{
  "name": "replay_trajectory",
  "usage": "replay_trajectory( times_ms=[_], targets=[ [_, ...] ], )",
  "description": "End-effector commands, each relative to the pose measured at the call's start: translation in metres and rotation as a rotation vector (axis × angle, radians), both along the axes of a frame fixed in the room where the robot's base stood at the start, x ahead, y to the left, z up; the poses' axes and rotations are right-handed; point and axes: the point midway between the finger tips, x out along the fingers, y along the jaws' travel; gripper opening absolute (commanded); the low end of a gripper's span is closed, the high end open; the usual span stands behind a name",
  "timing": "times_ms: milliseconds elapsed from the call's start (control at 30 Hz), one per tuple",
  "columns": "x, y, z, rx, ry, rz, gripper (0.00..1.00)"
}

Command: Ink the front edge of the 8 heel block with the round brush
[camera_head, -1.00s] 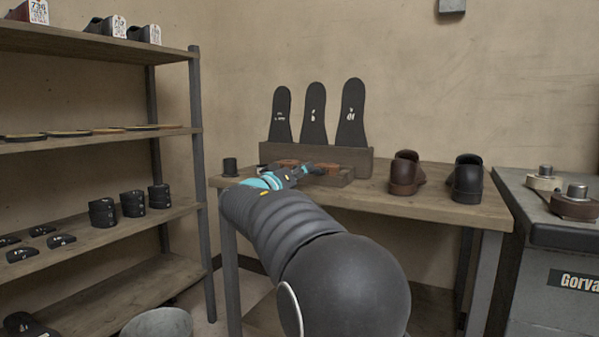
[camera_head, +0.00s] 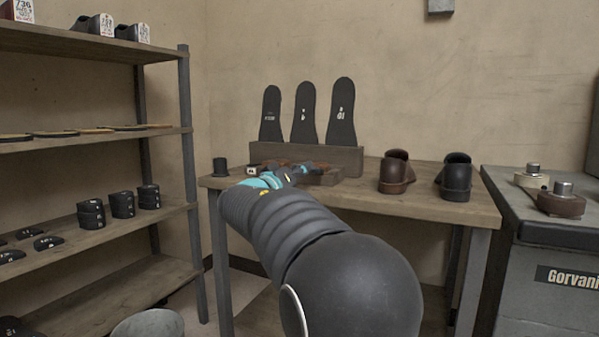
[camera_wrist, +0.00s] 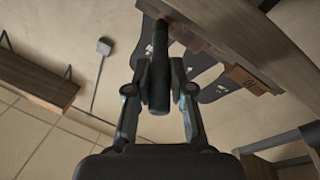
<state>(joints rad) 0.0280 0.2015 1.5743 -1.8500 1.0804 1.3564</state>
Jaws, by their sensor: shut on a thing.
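My gripper (camera_wrist: 158,85) is shut on a dark round-handled tool (camera_wrist: 159,75), seemingly the round brush, in the wrist view. Its far end overlaps a wooden edge, and I cannot see its bristles clearly. In the head view my gripper (camera_head: 296,172) is over the back left of the wooden table (camera_head: 410,208), by a low wooden tray (camera_head: 326,179). Several black heel blocks (camera_head: 122,204) sit on the left shelf, some stacked; their numbers are too small to read. A brown block (camera_wrist: 243,77) with a dark mark shows in the wrist view.
A small black pot (camera_head: 220,167) stands at the table's left end. Three black sole patterns (camera_head: 304,113) stand in a wooden holder (camera_head: 350,160). A grey machine (camera_head: 550,255) adjoins the table; a bucket (camera_head: 149,325) stands below the shelf.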

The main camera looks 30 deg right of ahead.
Motion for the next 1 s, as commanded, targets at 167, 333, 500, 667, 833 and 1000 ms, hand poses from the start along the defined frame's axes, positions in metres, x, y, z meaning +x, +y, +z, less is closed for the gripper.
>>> replay_trajectory(
  times_ms=[167,333,500,667,833,1000],
  targets=[
    [0.005,0.003,-0.001,0.0,0.001,0.001,0.0],
    [0.011,0.007,-0.001,0.0,0.001,0.001,0.0],
    [0.015,0.009,-0.002,0.001,0.002,0.0,0.0],
    [0.016,0.01,-0.002,0.0,0.001,-0.001,0.0],
    [0.021,0.015,-0.002,0.0,0.001,-0.001,0.0],
    [0.026,0.02,-0.001,0.0,0.0,0.001,0.0]
  ],
)
